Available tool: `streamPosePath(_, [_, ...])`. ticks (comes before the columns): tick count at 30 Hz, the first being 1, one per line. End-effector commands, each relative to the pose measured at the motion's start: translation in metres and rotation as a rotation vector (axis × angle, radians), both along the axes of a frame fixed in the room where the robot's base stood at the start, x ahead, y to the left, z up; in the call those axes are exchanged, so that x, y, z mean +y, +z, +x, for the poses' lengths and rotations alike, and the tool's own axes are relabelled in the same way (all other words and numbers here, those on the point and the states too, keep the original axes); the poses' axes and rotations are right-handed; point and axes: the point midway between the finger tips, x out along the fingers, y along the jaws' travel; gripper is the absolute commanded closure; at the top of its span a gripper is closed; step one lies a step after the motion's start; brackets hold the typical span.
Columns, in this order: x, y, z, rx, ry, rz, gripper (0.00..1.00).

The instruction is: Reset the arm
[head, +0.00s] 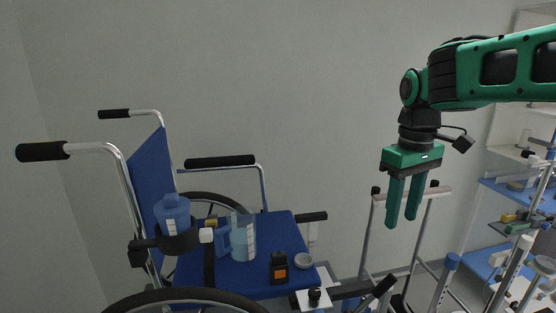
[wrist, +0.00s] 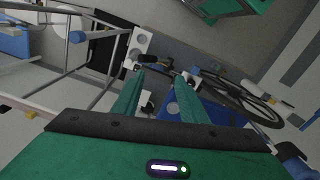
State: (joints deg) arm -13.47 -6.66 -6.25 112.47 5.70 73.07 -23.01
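My arm (head: 500,65) reaches in from the upper right in the head view. My gripper (head: 402,222) points down in mid-air, to the right of the wheelchair, with its two green fingers a little apart. In the wrist view my gripper (wrist: 157,78) shows a clear gap between the fingertips, with nothing held. The fingers touch nothing that I can see.
A wheelchair's blue seat (head: 200,278) bears a blue jug (head: 243,238), a dark box (head: 279,268) and a small round tin (head: 304,261). A blue bottle (head: 174,214) sits in a holder. A walking frame (head: 430,200) and shelving (head: 520,205) stand right.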

Motion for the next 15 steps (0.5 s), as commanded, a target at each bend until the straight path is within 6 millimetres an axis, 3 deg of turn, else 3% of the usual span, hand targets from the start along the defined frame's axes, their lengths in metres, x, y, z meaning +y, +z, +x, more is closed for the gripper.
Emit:
streamPosePath(1, [-0.028, -0.009, -0.021, 0.000, -0.105, 0.002, 0.61])
streamPosePath(6, [-0.098, -0.047, -0.098, 0.001, -0.456, 0.008, 0.61])
streamPosePath(10, [-0.129, -0.079, -0.159, 0.003, -0.701, 0.015, 0.61])
streamPosePath(15, [-0.143, -0.111, -0.215, 0.008, -0.915, 0.020, 0.61])
